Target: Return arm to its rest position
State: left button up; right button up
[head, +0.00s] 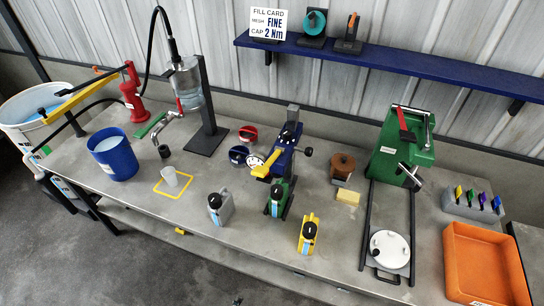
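Neither of my grippers can be made out in the head view. Which arm the task means is not clear from this picture. A green machine (400,150) with a red lever (404,122) stands at the right, with dark rails (368,215) running forward.
A blue shelf (390,67) crosses the wall. The front left tabletop is clear.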

pick_arm(q)
jog(key=s+a+f+m+g+y, duration=0.1)
jog(key=s+a+f+m+g, duration=0.2)
jog(key=s, duration=0.6)
jog(key=s+a+f+m+g+y, duration=0.1)
jog(key=s+a+f+m+g, duration=0.2)
jog(key=s+f+m, duration=0.5)
jog(key=s+a+f+m+g+y, duration=0.1)
jog(key=s+a+f+m+g, duration=0.2)
jog(key=s+f, duration=0.4)
jog(key=s+a+m, duration=0.1)
jog(key=s+m, duration=0.1)
jog(key=s, duration=0.3)
jog(key=shift+f+y, duration=0.25)
jog(key=shift+y, duration=0.15)
jog(key=shift+a, duration=0.1)
pick_arm(e)
jog(key=shift+d, duration=0.1)
jog(key=shift+a, duration=0.35)
